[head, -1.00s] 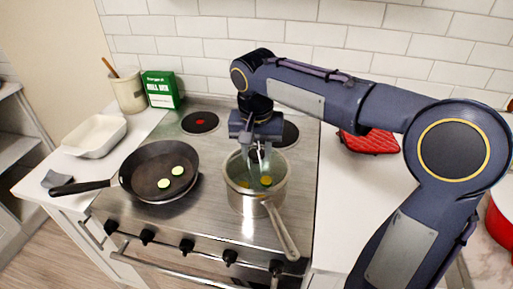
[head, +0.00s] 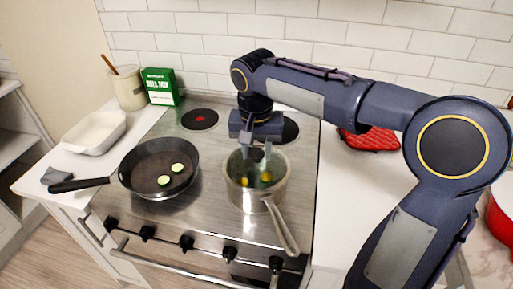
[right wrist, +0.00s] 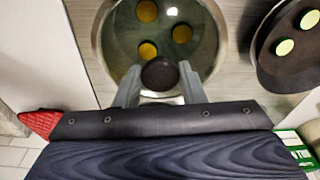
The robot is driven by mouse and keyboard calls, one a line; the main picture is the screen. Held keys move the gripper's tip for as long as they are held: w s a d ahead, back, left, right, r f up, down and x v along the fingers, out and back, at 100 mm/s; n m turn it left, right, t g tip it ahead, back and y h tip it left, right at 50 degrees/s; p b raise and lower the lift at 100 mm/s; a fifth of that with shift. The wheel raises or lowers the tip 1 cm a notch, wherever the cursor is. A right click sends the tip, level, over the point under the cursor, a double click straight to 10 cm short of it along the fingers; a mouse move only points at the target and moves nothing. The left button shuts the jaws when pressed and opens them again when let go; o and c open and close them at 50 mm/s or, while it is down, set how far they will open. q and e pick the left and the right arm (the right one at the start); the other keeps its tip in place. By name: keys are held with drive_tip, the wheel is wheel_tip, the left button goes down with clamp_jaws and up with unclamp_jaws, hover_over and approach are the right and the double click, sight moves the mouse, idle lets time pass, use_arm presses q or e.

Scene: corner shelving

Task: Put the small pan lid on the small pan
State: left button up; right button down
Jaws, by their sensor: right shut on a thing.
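The small pan (head: 246,203) is a steel saucepan on the right side of the stove, its handle pointing towards the front right. Yellow slices lie in it. The small pan lid (right wrist: 122,52) is clear glass with a dark round knob (right wrist: 160,75); the slices show through it in the right wrist view. My right gripper (head: 256,165) points down over the pan, with its fingers on either side of the knob, shut on it. The lid is over the pan opening; I cannot tell whether it touches the rim. My left gripper is not in view.
A black frying pan (head: 140,160) with green slices stands left on the stove (head: 210,225). A white dish (head: 93,148), a green box (head: 160,87) and a utensil crock (head: 129,90) stand on the left counter. A red thing (head: 372,141) lies on the right counter, behind my arm.

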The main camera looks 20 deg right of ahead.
drive_tip(key=c, duration=0.8)
unclamp_jaws()
drive_tip(key=shift+c, duration=0.2)
drive_tip(key=r, duration=0.7)
drive_tip(key=shift+s+a+r+p, duration=0.25)
drive_tip(key=shift+s+r+p, duration=0.15)
